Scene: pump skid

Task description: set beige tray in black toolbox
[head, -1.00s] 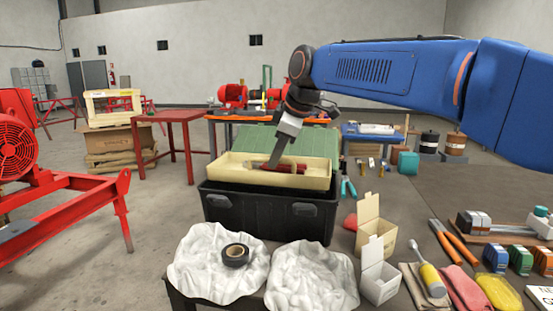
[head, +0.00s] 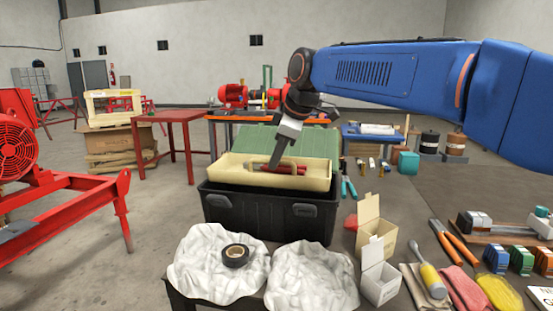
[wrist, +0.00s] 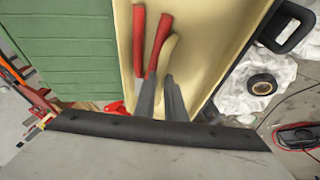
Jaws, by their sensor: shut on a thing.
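The beige tray (head: 230,175) is a long shallow box with a centre handle; red-handled tools (head: 291,170) lie in it. My gripper (head: 274,166) is shut on the tray's handle, seen from above in the wrist view (wrist: 172,48). The black toolbox (head: 262,211) is open, directly below the tray. The tray sits at the toolbox's mouth, its lower edge close to or just inside the rim; its front wall still shows above the rim. I cannot tell whether it touches a support. The toolbox's inside is hidden by the tray.
A green ribbed panel (head: 262,139) is behind the toolbox. White cloths (head: 313,277), a roll of black tape (head: 236,255) and small open boxes (head: 380,282) lie in front. Pliers (head: 455,242) and other tools crowd the right. A red frame (head: 70,195) is at left.

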